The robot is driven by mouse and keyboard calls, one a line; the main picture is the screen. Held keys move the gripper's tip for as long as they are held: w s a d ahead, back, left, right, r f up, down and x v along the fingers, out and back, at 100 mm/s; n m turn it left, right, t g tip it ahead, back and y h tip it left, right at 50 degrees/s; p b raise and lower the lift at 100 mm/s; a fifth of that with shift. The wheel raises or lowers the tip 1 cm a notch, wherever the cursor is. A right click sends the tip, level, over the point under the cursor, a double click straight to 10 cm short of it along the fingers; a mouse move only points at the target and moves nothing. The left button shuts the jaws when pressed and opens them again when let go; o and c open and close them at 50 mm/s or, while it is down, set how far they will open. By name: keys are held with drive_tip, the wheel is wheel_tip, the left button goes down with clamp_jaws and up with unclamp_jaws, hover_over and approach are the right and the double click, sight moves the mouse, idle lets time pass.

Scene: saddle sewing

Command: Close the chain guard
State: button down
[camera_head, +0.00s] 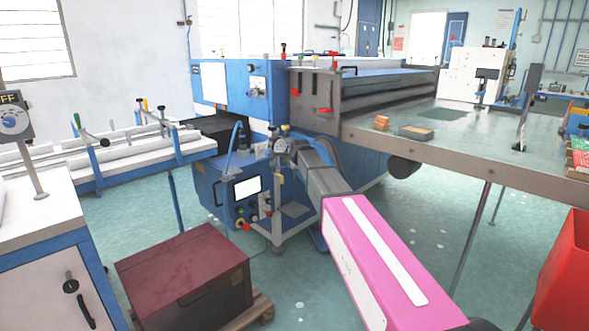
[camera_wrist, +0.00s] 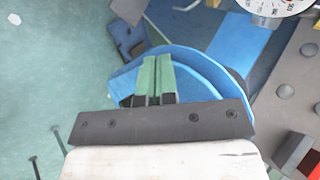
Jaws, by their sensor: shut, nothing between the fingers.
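My gripper (camera_wrist: 157,66) shows in the wrist view with its two green fingers side by side, shut and empty. A blue curved plate (camera_wrist: 205,68), which looks like the chain guard, lies beyond and around the fingers. I cannot tell whether the fingers touch it, and the gripper body hides its near part. In the head view my arm reaches to the front of the blue machine (camera_head: 224,84), where its end is hard to make out. A narrow blue curved part (camera_head: 236,137) stands there left of the arm's end. How far the guard is open is unclear.
A round dial (camera_wrist: 272,5) and a grey plate with round studs (camera_wrist: 282,90) are close on the right in the wrist view. A blue control box (camera_head: 240,195) stands low on the machine. A dark red chest (camera_head: 185,275) and a long table (camera_head: 470,155) flank my arm.

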drive_tip(key=w+d+m+h, duration=0.1)
drive_tip(key=w+d, duration=0.1)
drive_tip(key=w, duration=1.3)
drive_tip(key=shift+d, duration=0.2)
